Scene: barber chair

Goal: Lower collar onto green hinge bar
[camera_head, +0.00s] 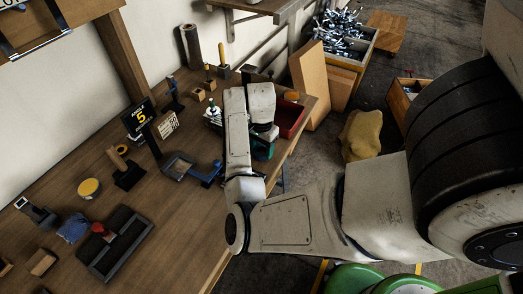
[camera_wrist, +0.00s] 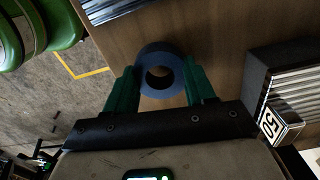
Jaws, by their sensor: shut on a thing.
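The collar (camera_wrist: 161,72) is a dull blue ring with a round hole, seen from above in the wrist view. My gripper (camera_wrist: 163,78) has green fingers on both sides of the collar and is shut on it. Brown wood shows below and through the hole; the gap to it cannot be told. In the head view my gripper (camera_head: 262,149) is near the bench's right edge, mostly hidden behind my arm, and the collar does not show. I cannot make out a green hinge bar in either view.
The wooden bench (camera_head: 165,205) holds a red bin (camera_head: 290,118), a blue-handled grey tray (camera_head: 180,167) and a black tray with a red knob (camera_head: 115,246).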

